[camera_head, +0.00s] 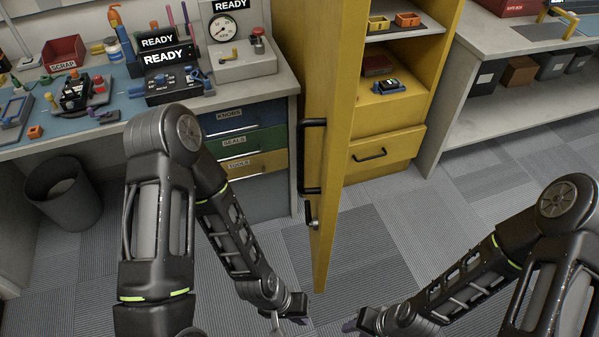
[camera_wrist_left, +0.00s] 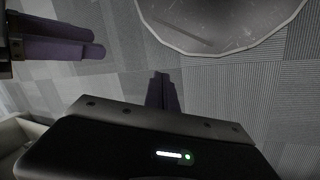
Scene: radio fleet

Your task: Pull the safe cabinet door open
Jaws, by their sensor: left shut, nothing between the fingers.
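The yellow cabinet door (camera_head: 337,150) stands swung out toward me, seen nearly edge-on, and the cabinet's inside (camera_head: 425,75) is visible to its right. A black bar handle (camera_head: 303,157) is on the door's left face, with a small lock lever (camera_head: 311,217) below it. My left gripper (camera_head: 277,322) is low near the door's bottom edge, left of it and apart from the handle. Its purple fingers are together and empty in the left wrist view (camera_wrist_left: 163,92). My right gripper (camera_head: 350,325) is low, right of the door; its purple fingers also show in the wrist view (camera_wrist_left: 65,40).
The cabinet has shelves with small yellow and orange bins (camera_head: 392,21), a black-and-blue device (camera_head: 389,87) and a drawer (camera_head: 385,152). A workbench (camera_head: 255,88) with radios stands left, a waste bin (camera_head: 68,195) below it. A shelf unit (camera_head: 500,90) stands right. The grey floor is clear.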

